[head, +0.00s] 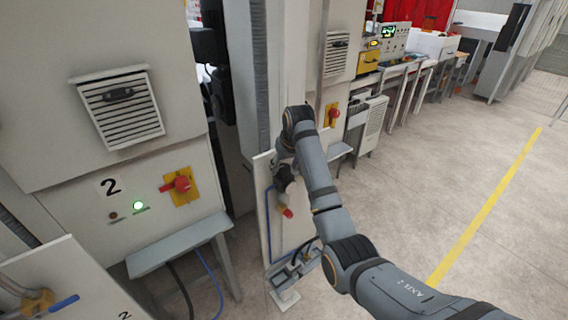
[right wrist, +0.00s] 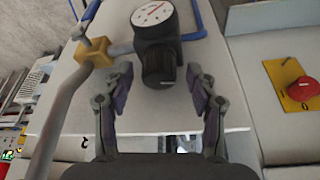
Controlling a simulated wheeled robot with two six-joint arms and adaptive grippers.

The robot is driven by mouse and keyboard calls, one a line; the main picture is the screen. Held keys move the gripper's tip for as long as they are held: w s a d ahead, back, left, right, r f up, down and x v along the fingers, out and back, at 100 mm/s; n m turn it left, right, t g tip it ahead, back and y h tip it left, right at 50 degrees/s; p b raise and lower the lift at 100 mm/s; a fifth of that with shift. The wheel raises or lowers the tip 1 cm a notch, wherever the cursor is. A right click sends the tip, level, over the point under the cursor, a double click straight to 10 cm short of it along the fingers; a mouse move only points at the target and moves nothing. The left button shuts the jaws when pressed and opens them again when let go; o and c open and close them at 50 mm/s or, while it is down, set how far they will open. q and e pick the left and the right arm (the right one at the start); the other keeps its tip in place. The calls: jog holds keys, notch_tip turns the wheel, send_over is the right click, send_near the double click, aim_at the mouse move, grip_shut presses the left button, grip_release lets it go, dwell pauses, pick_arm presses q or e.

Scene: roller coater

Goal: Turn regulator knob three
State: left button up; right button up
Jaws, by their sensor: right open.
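The regulator (right wrist: 155,25) is a black body with a round white gauge (right wrist: 152,13) on a pale panel (head: 263,205). Its black ribbed knob (right wrist: 158,68) points toward my right wrist camera. My right gripper (right wrist: 160,80) is open, with one finger on each side of the knob. The fingertips are beside the knob, with gaps visible on both sides. In the head view my right arm reaches to the panel and hides most of the regulator. My left gripper is in neither view.
A brass fitting (right wrist: 95,52) with a grey pipe stands left of the regulator in the wrist view. A yellow plate with a red switch (right wrist: 300,89) is at right. Machine two (head: 115,190) and a small grey table (head: 178,245) stand left. The floor at right is clear.

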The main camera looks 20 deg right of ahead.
jog(key=shift+w+f, duration=0.1)
jog(key=c, duration=0.9)
jog(key=shift+c, duration=1.3)
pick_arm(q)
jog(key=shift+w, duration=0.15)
pick_arm(e)
jog(key=shift+d, duration=0.1)
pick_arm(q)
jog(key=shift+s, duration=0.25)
pick_arm(e)
jog(key=shift+n, duration=0.3)
jog(key=shift+n+y, duration=0.4)
jog(key=shift+n, duration=0.1)
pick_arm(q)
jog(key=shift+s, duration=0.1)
pick_arm(e)
jog(key=n+y, duration=0.1)
jog(key=n, duration=0.2)
jog(key=n+g+y, duration=0.1)
jog(key=n, duration=0.1)
jog(key=shift+w+d+n, duration=0.1)
jog(key=shift+d+n, duration=0.05)
jog(key=shift+n, duration=0.25)
